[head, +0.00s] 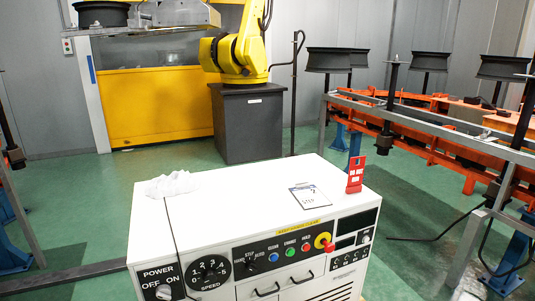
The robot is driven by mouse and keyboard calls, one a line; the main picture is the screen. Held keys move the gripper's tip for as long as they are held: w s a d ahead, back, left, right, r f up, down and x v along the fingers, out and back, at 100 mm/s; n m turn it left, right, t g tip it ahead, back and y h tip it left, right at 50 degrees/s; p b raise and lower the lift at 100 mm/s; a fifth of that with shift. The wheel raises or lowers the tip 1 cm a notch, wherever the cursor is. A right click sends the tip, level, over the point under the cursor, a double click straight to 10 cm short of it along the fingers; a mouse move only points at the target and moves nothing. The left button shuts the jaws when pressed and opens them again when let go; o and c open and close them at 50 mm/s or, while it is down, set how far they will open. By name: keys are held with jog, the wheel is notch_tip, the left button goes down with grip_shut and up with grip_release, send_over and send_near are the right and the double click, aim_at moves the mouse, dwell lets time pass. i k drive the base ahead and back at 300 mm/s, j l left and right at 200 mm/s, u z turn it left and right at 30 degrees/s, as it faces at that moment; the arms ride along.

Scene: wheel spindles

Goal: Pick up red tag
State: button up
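The red tag (355,175) is at the right side of the top of a white control cabinet (225,205). It looks upright, with small pale markings on its face. It is close to the cabinet's right edge, behind the red knob on the front panel. My gripper is not in view, so I cannot see whether it is open or shut.
A card (310,196) and a crumpled white item (172,184) lie on the cabinet top. A red knob (324,241) sticks out from its front panel. An orange conveyor with wheel spindles (428,62) stands at right, a yellow robot arm (238,55) behind. Green floor between is clear.

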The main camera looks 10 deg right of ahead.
aim_at(356, 172)
jog(key=i+l, duration=0.2)
jog(key=l, duration=0.2)
jog(key=i+l, duration=0.15)
jog(key=l, duration=0.25)
jog(key=i+l, duration=0.2)
jog(key=l, duration=0.15)
jog(key=i+l, duration=0.15)
jog(key=l, duration=0.25)
jog(key=i+l, duration=0.2)
jog(key=l, duration=0.2)
jog(key=i+l, duration=0.15)
jog(key=l, duration=0.25)
